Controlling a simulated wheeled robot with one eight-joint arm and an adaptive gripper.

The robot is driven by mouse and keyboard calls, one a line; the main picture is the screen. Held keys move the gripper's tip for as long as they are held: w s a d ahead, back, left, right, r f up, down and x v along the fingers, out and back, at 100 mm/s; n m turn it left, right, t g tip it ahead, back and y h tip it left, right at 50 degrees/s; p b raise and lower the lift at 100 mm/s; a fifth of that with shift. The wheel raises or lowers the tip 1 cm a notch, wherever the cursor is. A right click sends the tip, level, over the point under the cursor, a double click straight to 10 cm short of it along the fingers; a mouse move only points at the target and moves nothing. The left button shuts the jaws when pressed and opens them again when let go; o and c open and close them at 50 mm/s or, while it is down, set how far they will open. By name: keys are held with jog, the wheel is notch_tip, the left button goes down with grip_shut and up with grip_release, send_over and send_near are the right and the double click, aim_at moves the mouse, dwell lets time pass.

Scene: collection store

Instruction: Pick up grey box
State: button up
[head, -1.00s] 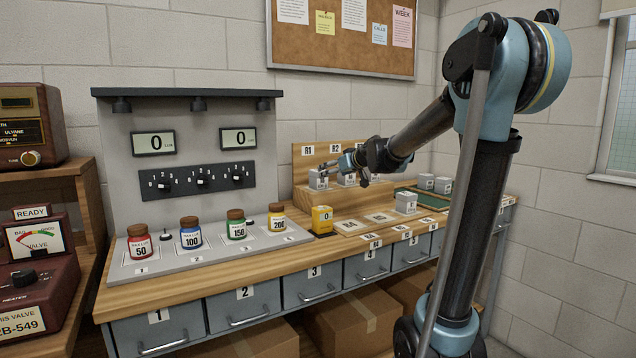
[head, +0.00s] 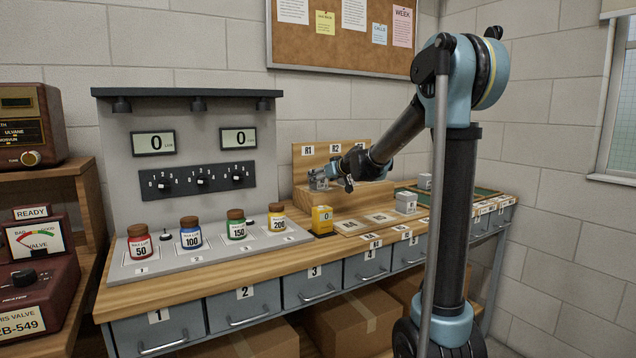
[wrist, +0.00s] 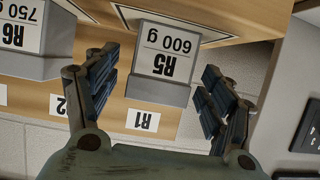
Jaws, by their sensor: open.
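A grey box (wrist: 160,94) labelled R5, 600 g, shows upside down in the middle of the wrist view, beside the R1 label. My gripper (wrist: 161,62) is open, with one finger on each side of this box in the picture. Gaps show between the fingers and the box. In the head view my gripper (head: 322,179) is at the left end of the wooden step and partly hides the box there. A second grey box (wrist: 30,66), labelled R6, 750 g, sits left of my left finger in the wrist view.
Another grey box (head: 406,203) stands on the bench, and one (head: 424,181) is near the green mat (head: 484,198). A yellow block (head: 322,220) and several coloured jars stand in front of and left of the step (head: 300,198). Flat pale tiles lie between.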

jog(key=shift+x, duration=1.5)
jog(key=c, duration=1.7)
jog(key=shift+o, duration=0.2)
jog(key=shift+r, duration=0.1)
